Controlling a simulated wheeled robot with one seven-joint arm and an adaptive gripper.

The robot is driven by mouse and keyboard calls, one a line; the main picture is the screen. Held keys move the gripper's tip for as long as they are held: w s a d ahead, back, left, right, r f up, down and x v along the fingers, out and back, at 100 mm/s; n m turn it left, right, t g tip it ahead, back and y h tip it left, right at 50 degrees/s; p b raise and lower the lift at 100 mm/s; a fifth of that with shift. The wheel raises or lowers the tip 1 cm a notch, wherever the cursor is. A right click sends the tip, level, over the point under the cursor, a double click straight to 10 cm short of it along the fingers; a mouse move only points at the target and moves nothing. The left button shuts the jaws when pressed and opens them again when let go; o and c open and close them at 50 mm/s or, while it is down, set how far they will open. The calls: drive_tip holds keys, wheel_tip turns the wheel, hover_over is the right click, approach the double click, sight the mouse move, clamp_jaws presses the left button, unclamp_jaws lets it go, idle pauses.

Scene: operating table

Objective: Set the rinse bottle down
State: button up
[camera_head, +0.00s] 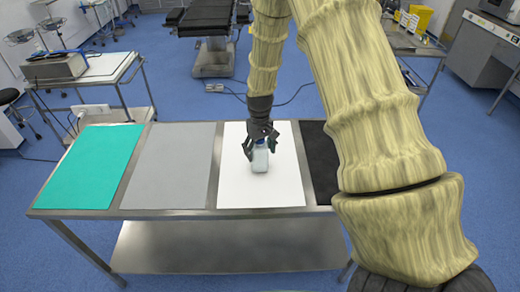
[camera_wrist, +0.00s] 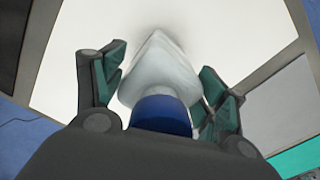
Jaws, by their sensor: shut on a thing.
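The rinse bottle (camera_head: 260,160) is a pale, translucent bottle with a blue cap. It is upright over the white mat (camera_head: 240,190) in the head view. I cannot tell for sure whether its base touches the mat. My gripper (camera_head: 260,150) reaches down from above with a finger on each side of the bottle. In the wrist view the bottle (camera_wrist: 163,75) and its blue cap (camera_wrist: 161,115) lie between the two teal-padded fingers of my gripper (camera_wrist: 160,95), which is shut on the bottle.
A steel table carries a teal mat (camera_head: 95,160), a grey mat (camera_head: 170,165) and a black mat (camera_head: 322,160) beside the white one. These mats look bare. A side cart (camera_head: 85,70) with a device stands at the back left. An operating table (camera_head: 208,15) stands behind.

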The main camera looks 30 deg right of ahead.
drive_tip(key=o, duration=1.5)
drive_tip(key=shift+f, duration=0.1)
drive_tip(key=shift+c, duration=0.2)
